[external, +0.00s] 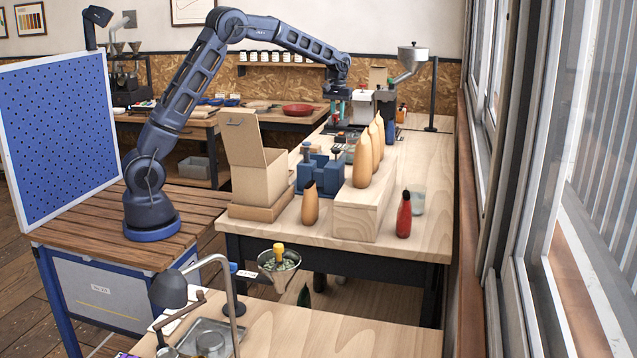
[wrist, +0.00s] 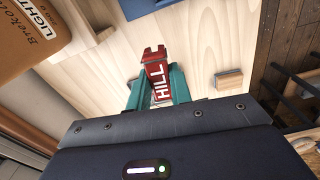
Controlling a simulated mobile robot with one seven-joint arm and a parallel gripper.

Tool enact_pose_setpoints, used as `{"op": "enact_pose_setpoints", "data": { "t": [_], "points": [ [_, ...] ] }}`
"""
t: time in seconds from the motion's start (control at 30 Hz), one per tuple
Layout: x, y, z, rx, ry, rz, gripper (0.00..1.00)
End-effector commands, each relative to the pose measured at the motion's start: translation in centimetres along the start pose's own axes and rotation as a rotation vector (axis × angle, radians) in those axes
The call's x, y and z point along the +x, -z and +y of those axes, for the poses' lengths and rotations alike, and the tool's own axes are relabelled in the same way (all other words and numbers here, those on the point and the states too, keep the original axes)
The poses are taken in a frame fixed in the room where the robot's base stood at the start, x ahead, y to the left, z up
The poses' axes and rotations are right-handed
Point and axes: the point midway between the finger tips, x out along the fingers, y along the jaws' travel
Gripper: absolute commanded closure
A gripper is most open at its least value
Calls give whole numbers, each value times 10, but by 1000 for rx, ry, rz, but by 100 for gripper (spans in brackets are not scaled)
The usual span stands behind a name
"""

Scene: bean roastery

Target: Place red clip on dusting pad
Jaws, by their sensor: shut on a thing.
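My gripper (wrist: 156,86) has teal fingers and is shut on a red clip with white "HILL" lettering (wrist: 158,72) in the wrist view. The clip sticks out past the fingertips over a pale wooden surface. I cannot pick out the dusting pad with certainty in either view.
A small wooden block (wrist: 229,81) lies right of the clip, and a brown bag (wrist: 30,38) is at upper left. In the external view, a hopper stand (external: 410,60), several tan bottles (external: 362,163), a blue rack (external: 318,172) and an open cardboard box (external: 250,165) stand around the bench.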

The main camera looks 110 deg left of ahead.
Motion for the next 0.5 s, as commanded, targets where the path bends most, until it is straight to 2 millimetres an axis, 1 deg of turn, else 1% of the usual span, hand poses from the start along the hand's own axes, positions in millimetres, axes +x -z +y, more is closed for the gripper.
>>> {"op": "enact_pose_setpoints", "data": {
  "t": [0.03, 0.1, 0.27, 0.3, 0.37, 0.4, 0.5],
  "points": [
    [0, 21, -13, -12, 1, 0, 100],
    [-1, 46, -28, -22, 0, 0, 100],
    [-2, 100, -68, -43, 0, -3, 100],
    [-3, 113, -80, -48, -1, -2, 100],
    [-2, 132, -97, -56, -1, -4, 100],
    [-3, 144, -110, -62, -2, -4, 100],
    [-3, 171, -140, -74, -3, -5, 100]
  ]
}}
